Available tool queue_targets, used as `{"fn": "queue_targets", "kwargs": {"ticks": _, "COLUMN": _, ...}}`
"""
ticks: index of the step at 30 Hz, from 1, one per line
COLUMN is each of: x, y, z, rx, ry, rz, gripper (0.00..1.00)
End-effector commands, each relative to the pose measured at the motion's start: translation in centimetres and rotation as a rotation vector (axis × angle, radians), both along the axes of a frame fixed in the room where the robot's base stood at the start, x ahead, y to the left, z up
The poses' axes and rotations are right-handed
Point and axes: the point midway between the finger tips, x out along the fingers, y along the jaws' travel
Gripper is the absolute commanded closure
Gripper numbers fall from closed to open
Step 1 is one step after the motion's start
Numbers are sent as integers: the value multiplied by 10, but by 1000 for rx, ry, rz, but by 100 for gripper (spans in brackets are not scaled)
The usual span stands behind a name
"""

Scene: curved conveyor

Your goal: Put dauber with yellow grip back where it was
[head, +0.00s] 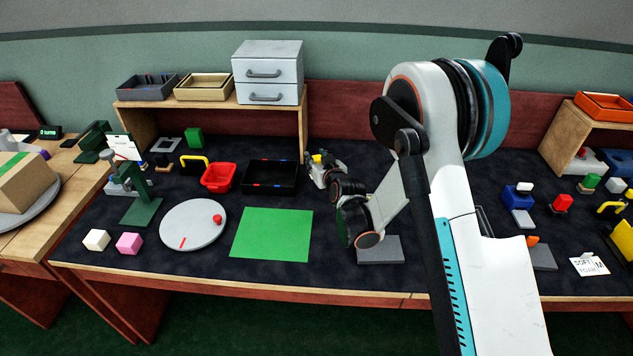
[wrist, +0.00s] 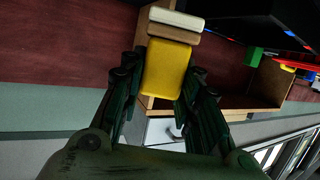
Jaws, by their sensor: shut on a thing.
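The dauber with the yellow grip (wrist: 165,70) is between the fingers of my gripper (wrist: 161,84) in the wrist view. A tan band and a white pad top the yellow block, at the end away from my palm. In the head view my gripper (head: 324,172) is at the back middle of the dark table, right of the black tray, and a small bit of yellow shows at it. My gripper is shut on the dauber. My arm hides part of the table to the right. The frames do not show where the dauber stood before.
A wooden shelf (head: 302,122) with grey drawers (head: 268,72) stands behind. A grey plate (head: 380,250) lies bare in front. Several coloured blocks are far right.

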Motion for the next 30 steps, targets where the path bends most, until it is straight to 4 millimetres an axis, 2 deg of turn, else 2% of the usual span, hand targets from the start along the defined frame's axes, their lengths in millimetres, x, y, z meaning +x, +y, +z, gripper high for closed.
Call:
{"fn": "queue_targets", "kwargs": {"ticks": 1, "x": 0, "y": 0, "z": -11, "rx": 0, "ry": 0, "rz": 0, "gripper": 97}}
{"fn": "queue_targets", "kwargs": {"ticks": 10, "x": 0, "y": 0, "z": -31, "rx": 0, "ry": 0, "rz": 0, "gripper": 97}}
{"fn": "queue_targets", "kwargs": {"ticks": 17, "x": 0, "y": 0, "z": -63, "rx": 0, "ry": 0, "rz": 0, "gripper": 97}}
{"fn": "queue_targets", "kwargs": {"ticks": 29, "x": 0, "y": 0, "z": -67, "rx": 0, "ry": 0, "rz": 0, "gripper": 97}}
{"fn": "queue_targets", "kwargs": {"ticks": 30, "x": 0, "y": 0, "z": -67, "rx": 0, "ry": 0, "rz": 0, "gripper": 63}}
